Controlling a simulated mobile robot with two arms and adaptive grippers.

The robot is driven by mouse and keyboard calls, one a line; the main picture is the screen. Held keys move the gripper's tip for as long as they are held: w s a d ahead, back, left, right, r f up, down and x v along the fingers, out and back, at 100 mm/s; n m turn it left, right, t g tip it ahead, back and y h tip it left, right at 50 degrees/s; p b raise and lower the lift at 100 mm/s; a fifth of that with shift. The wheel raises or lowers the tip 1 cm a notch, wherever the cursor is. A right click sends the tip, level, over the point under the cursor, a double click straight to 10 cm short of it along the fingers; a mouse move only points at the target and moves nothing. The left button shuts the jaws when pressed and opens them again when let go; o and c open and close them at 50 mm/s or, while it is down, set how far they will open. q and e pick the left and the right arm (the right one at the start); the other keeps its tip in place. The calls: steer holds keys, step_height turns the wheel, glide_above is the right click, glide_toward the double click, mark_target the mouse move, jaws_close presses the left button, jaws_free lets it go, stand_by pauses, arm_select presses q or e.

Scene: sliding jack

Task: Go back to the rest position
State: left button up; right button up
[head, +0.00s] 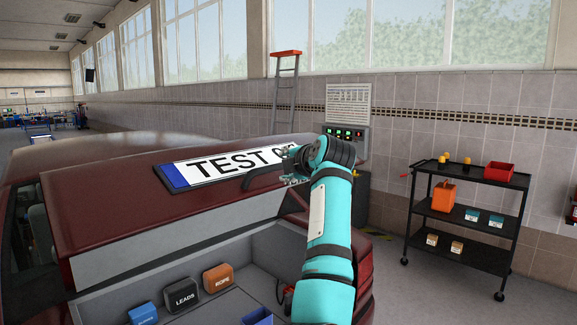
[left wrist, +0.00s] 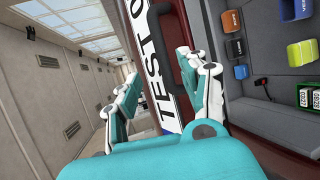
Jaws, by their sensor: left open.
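My left gripper (head: 288,167) is at the right end of the white TEST plate (head: 215,166) on the dark red car's raised boot lid (head: 100,200), close to a dark handle (head: 262,178). In the left wrist view the gripper (left wrist: 158,66) has its two fingers spread apart with nothing held between them. The plate (left wrist: 167,100) and the dark handle (left wrist: 183,18) lie beyond the fingers. I cannot tell whether a finger touches the handle. My right gripper is not in view.
The open boot holds a black LEADS box (head: 182,295), an orange ROPE box (head: 217,278) and blue containers. A black trolley (head: 465,210) with small goods stands at the right. A ladder (head: 285,95) and a control panel (head: 345,135) are behind. Floor shows between car and trolley.

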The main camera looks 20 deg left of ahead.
arm_select(q)
steer(key=shift+d, duration=0.1)
